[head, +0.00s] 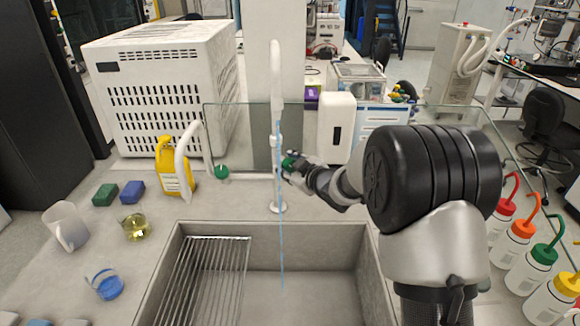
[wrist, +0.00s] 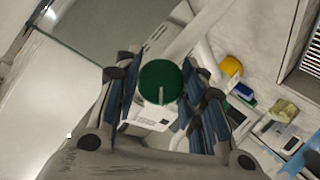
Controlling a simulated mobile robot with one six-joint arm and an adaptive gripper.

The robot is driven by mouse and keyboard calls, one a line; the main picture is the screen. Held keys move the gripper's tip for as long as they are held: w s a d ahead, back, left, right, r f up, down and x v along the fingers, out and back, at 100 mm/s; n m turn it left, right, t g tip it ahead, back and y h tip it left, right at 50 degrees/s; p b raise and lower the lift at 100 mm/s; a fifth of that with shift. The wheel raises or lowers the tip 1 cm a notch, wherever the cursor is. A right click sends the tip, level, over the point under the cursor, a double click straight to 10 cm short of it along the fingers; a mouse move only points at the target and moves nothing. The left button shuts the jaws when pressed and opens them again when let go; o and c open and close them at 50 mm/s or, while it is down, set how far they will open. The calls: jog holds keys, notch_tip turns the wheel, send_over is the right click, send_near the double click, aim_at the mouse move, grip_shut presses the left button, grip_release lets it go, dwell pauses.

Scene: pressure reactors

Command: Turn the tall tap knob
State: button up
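The tall tap (head: 276,85) stands behind the sink, its white spout rising in the middle of the head view. A thin blue stream (head: 281,235) runs from it down into the sink. Its round green knob (head: 289,162) is at the right end of the tap's crossbar, partly hidden by my gripper (head: 291,168). In the wrist view the green knob (wrist: 161,82), with a white line on its face, sits between the blue-padded fingers of my gripper (wrist: 161,78). The fingers appear to touch it on both sides.
A second green knob (head: 221,172) is left of the tall tap, by a lower white spout (head: 184,155). A yellow bottle (head: 172,168), sponges (head: 132,191) and beakers (head: 137,228) stand left of the sink (head: 310,285). Wash bottles (head: 528,262) stand at right. A glass pane (head: 245,125) is behind the taps.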

jog(key=o, duration=0.4)
jog(key=shift+c, duration=0.2)
jog(key=shift+s, duration=0.1)
jog(key=v, duration=1.2)
jog(key=s+d+r+m+h, duration=0.3)
jog(key=d+r+h, duration=0.1)
jog(key=d, duration=0.2)
jog(key=s+d+m+g+h, duration=0.2)
jog(key=s+d+m, duration=0.1)
jog(key=s, duration=0.7)
jog(key=s+d+m+g+h, duration=0.2)
jog(key=s+d+m, duration=0.1)
jog(key=s, duration=0.8)
jog(key=shift+d+r+m+g, duration=0.2)
jog(key=shift+r+m+g, duration=0.25)
jog(key=shift+m, duration=0.15)
jog(key=s+a+f+g, duration=0.1)
jog(key=s, duration=0.3)
jog(key=s+a+f+m+g+y, duration=0.1)
jog(key=s, duration=0.3)
jog(key=s+a+g, duration=0.1)
jog(key=s, duration=0.4)
jog(key=shift+s+f+m, duration=0.1)
jog(key=shift+f+m, duration=0.3)
